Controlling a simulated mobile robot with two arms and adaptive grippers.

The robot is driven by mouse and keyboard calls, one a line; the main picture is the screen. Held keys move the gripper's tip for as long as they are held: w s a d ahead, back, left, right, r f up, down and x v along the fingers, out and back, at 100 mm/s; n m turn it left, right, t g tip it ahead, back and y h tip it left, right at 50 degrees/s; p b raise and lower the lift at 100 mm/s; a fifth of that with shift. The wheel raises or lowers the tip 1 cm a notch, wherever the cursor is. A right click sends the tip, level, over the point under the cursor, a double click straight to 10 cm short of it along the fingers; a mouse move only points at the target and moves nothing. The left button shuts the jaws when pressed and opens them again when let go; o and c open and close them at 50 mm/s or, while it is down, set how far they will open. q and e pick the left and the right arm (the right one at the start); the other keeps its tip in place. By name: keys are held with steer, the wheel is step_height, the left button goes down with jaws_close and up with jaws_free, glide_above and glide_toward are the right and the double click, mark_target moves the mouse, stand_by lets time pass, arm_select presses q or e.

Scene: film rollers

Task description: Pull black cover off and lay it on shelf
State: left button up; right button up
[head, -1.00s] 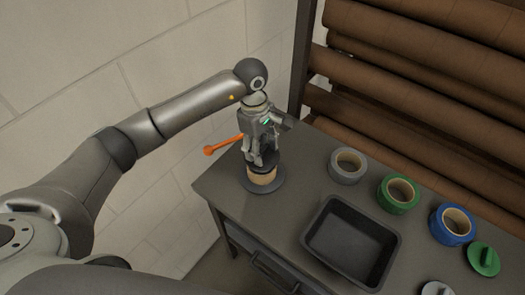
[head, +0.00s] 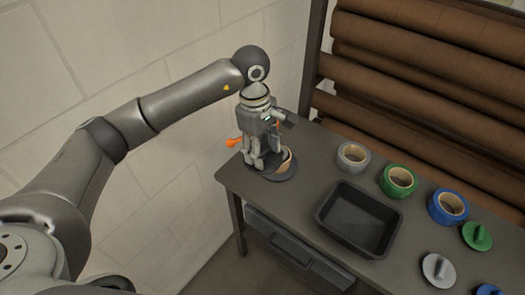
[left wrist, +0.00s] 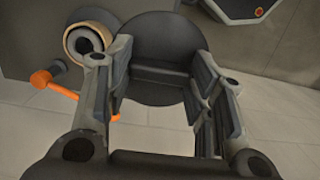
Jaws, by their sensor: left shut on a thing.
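The black cover (left wrist: 160,92) is a dark round disc with a raised grip. My left gripper (head: 260,163) is shut on this grip, and in the left wrist view the fingers (left wrist: 160,65) stand on both sides of it. In the head view the cover is mostly hidden by the fingers. The tan tape roll (head: 287,160) sits on a dark round base at the table's far left corner, with an orange handle (head: 236,142) behind. In the left wrist view the roll (left wrist: 83,40) is beside the cover, its open core showing. My right gripper is not in view.
The grey table (head: 312,178) holds a black tray (head: 347,240). Grey (head: 353,156), green (head: 398,181) and blue (head: 448,207) tape rolls stand behind it. Green (head: 477,237) and grey (head: 438,270) covers lie at the right. Brown rolls (head: 420,75) and a wall are close behind.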

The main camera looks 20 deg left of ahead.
mark_target(264, 152)
arm_select(q)
steer(key=shift+w+r, duration=0.1)
steer(key=shift+r, duration=0.4)
steer(key=shift+r+p, duration=0.15)
steer(key=shift+p, duration=0.15)
steer(key=shift+r+p, duration=0.35)
steer(key=shift+r, duration=1)
steer(key=shift+r+p, duration=0.35)
steer(key=shift+r, duration=0.1)
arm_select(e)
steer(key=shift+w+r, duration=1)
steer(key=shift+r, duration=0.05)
